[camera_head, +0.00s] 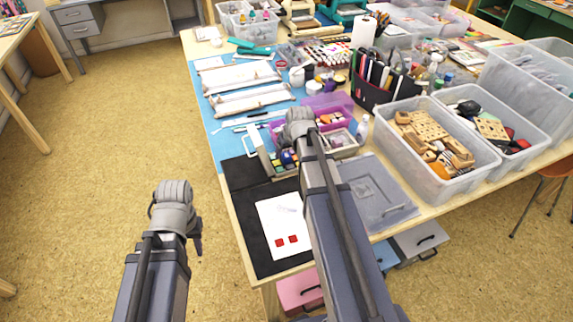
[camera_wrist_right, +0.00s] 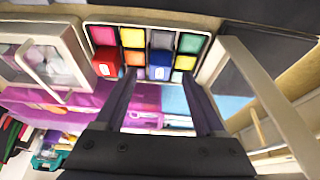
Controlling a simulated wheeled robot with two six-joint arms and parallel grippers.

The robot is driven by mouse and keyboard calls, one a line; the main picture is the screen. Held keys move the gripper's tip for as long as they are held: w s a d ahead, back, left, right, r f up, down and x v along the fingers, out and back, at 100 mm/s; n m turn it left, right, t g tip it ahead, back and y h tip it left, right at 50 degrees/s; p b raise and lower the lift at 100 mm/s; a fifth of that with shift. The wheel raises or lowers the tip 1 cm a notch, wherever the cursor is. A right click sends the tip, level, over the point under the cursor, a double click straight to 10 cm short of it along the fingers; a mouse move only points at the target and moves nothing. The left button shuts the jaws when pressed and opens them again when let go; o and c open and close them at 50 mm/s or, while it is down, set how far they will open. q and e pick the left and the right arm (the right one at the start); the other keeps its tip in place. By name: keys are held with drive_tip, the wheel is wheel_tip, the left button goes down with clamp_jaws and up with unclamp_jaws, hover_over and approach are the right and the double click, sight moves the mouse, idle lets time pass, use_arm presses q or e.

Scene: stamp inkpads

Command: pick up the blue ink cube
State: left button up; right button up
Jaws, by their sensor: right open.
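The blue ink cube (camera_wrist_right: 159,66) stands in the open inkpad tray (camera_head: 284,171), which holds several coloured pads. A red cube (camera_wrist_right: 107,64) stands to its left in the right wrist view. My right gripper (camera_wrist_right: 158,76) is open and points at the tray, with the blue cube framed between its fingertips. I cannot tell how far the cube is from the fingers, and no contact shows. In the head view my right wrist hides the right fingers. My left gripper (camera_head: 196,238) hangs off the table's left side, and its jaws are not clear.
A white sheet (camera_head: 283,215) with two red marks lies on a black mat (camera_head: 246,206). The tray's raised lid (camera_wrist_right: 255,88) stands beside my right finger. A purple box (camera_head: 330,103), a grey lidded box (camera_head: 374,190) and a wooden-stamp bin (camera_head: 478,168) crowd the table.

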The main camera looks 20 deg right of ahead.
drive_tip(key=shift+b+x, duration=0.4)
drive_tip(key=shift+x, duration=0.55)
drive_tip(key=shift+r, duration=0.1)
drive_tip(key=shift+c, duration=0.3)
clamp_jaws()
